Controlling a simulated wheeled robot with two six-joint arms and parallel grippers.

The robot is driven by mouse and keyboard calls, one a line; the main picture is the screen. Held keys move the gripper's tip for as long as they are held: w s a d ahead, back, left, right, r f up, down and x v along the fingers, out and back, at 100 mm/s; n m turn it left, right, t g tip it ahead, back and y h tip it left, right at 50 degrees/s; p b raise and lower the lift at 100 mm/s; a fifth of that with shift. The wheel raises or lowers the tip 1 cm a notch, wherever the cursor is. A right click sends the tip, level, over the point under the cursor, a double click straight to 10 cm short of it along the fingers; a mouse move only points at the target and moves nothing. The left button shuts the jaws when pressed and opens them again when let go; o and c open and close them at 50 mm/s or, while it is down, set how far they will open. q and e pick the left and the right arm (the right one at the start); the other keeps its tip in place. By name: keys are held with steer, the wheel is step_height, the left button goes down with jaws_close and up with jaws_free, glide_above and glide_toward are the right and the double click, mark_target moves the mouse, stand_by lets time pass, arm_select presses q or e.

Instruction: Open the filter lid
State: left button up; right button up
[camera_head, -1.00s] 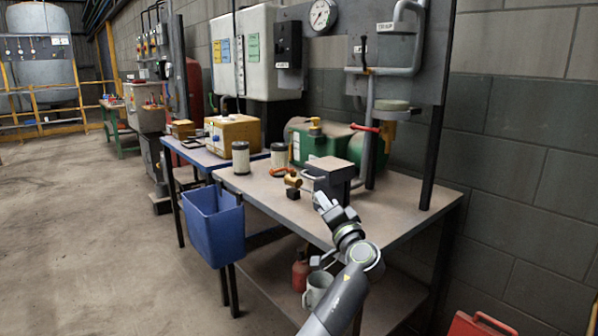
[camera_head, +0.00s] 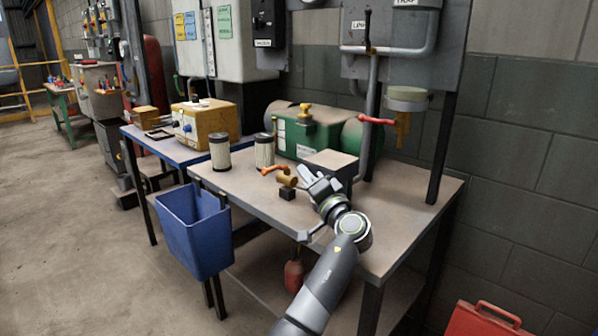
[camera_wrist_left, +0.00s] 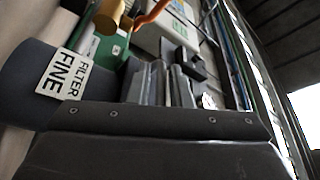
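My right gripper is out of view.
An orange lever on a brass valve (camera_head: 288,180) is just left of my gripper. Two pale filter cartridges (camera_head: 220,152) and a green tank (camera_head: 310,137) stand behind. A red-handled valve (camera_head: 376,120) is at the right. A blue bin (camera_head: 194,230) hangs at the front left.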

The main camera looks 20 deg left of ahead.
arm_select(q)
steer(key=shift+r, duration=0.1)
jaws_close()
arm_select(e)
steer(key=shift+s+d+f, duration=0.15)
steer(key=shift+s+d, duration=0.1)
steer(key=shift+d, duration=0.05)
arm_select(q)
steer(key=shift+r, duration=0.1)
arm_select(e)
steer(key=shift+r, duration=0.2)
